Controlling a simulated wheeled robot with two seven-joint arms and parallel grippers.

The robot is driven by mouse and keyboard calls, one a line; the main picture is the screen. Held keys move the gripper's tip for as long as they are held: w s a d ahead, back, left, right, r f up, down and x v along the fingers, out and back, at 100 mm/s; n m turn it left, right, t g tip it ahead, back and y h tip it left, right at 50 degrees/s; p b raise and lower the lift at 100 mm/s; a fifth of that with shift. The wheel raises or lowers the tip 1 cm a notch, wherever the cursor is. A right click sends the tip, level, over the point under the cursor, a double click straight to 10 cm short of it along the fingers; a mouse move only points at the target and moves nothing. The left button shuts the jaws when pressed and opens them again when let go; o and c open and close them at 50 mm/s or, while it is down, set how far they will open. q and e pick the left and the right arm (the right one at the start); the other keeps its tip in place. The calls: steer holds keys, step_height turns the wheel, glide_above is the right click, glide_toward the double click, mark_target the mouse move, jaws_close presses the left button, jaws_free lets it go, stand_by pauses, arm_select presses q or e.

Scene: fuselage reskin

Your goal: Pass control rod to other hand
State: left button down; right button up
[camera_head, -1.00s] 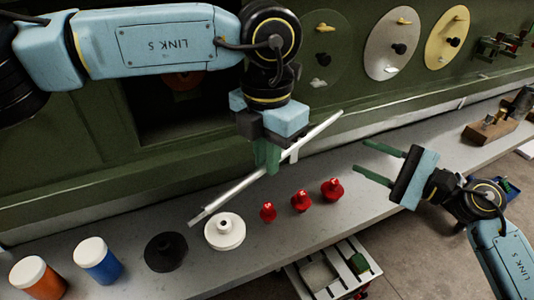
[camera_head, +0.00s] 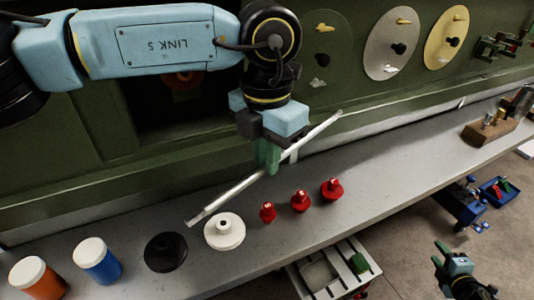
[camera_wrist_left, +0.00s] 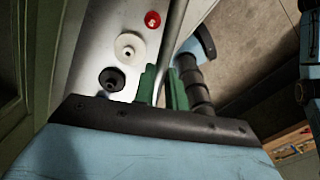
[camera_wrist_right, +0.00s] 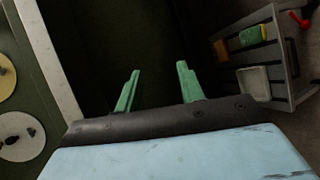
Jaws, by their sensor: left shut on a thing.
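The control rod (camera_head: 230,194) is a long, thin, light-grey bar, slanting from lower left to upper right above the grey ledge in the head view. My left gripper (camera_head: 268,168) is shut on it near its middle. In the left wrist view the rod (camera_wrist_left: 178,35) runs up from between the green fingers (camera_wrist_left: 163,88). My right gripper (camera_head: 443,252) is low at the right in the head view, well away from the rod and past the ledge's front edge. In the right wrist view its two green fingers (camera_wrist_right: 157,82) stand apart with nothing between them.
On the ledge (camera_head: 390,180) stand several red knobs (camera_head: 301,201), a white round piece (camera_head: 225,231), a black one (camera_head: 166,252) and two white-capped jars (camera_head: 98,261). The green fuselage wall (camera_head: 70,140) rises behind. A drawer cart (camera_head: 335,270) stands below the ledge.

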steer(key=s+a+f+m+g, duration=0.3)
steer(key=s+a+f+m, duration=0.2)
steer(key=s+f, duration=0.5)
steer(key=s+a+f+m+g, duration=0.3)
steer(key=s+a+f, duration=0.3)
steer(key=s, duration=0.3)
steer(key=s+a+f+m+g+y, duration=0.1)
steer(key=s+a+f+m+g, duration=0.2)
steer(key=s+a+f, duration=0.3)
steer(key=s+a+f+m+g, duration=0.3)
steer(key=s+a+f, duration=0.3)
steer(key=s, duration=0.8)
steer(key=a, duration=0.3)
steer(key=shift+m+y, duration=0.4)
